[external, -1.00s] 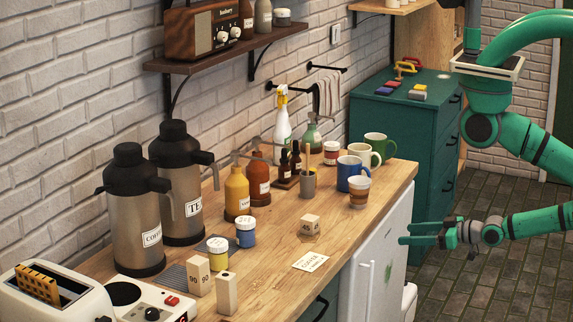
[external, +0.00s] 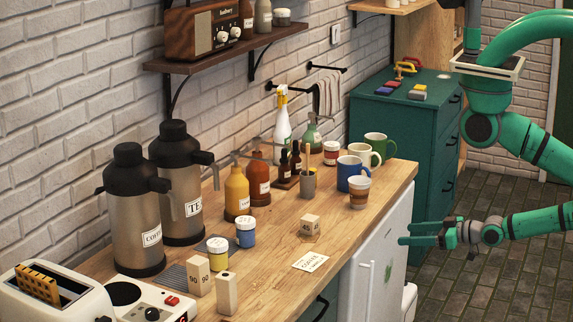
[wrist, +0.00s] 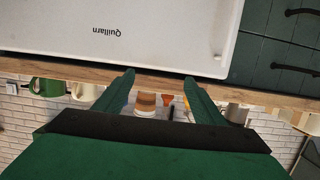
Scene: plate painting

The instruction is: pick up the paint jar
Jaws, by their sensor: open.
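Three small jars with white labels stand on the counter in the external view: a yellow-banded jar (external: 217,251), a blue-banded jar (external: 246,233) and a red-banded jar (external: 331,153) farther back. I cannot tell which of them is the paint jar. My gripper (external: 406,235) is open and empty, off the counter's right side in front of the white fridge, well apart from all three jars.
The wooden counter (external: 285,285) holds a striped cup (external: 359,192), a blue mug (external: 352,174), wooden blocks (external: 227,293), a note card (external: 311,261), bottles and two flasks. The white fridge (wrist: 150,30) faces my gripper. Clear floor lies below my forearm.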

